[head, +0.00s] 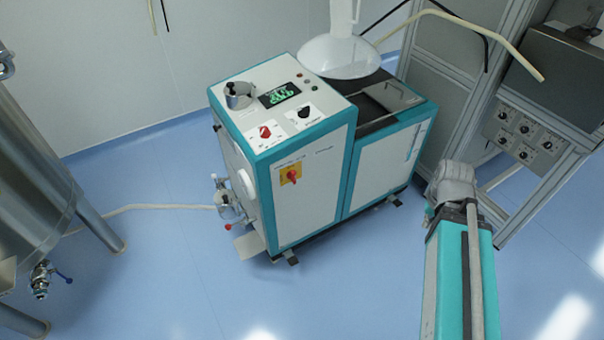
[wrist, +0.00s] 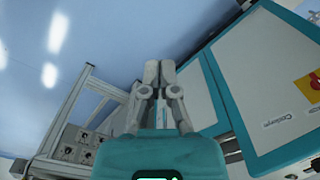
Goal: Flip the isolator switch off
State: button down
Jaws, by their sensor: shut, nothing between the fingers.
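The isolator switch (head: 291,175) is a red rotary handle on a yellow plate, on the upper side panel of the white and teal machine (head: 313,205). In the wrist view part of its yellow plate (wrist: 307,87) shows at the right edge, with the switch cut off by the frame. My gripper (wrist: 159,66) is shut and empty in the wrist view, its fingertips together. It is apart from the switch, which lies to the right of the fingers there. In the head view my arm is at the lower right, right of the machine; I cannot make out the fingertips.
The machine top carries a red knob (head: 265,132), a black knob (head: 305,112) and a green display (head: 280,95). A grey frame with a knob panel (head: 523,132) stands at right. A steel tank (head: 35,185) stands at left. Blue floor before the machine is clear.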

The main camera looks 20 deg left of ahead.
jog(key=shift+d, duration=0.35)
jog(key=shift+w+f, duration=0.1)
jog(key=w+a+f+y+b, duration=0.5)
jog(key=a+b, duration=0.4)
jog(key=b, duration=0.2)
jog(key=w+a+f+y+b, duration=0.5)
jog(key=w+a+y+b, duration=0.2)
jog(key=w+a+b, duration=0.3)
jog(key=w+a+f+g+y+b, duration=0.1)
jog(key=w+a+f+y+b, duration=0.4)
jog(key=b, duration=0.8)
jog(key=w+a+y, duration=0.1)
jog(key=w+a, duration=0.2)
jog(key=a, duration=0.2)
jog(key=shift+a+n, duration=0.15)
jog(key=shift+n, duration=0.15)
jog(key=shift+a, duration=0.1)
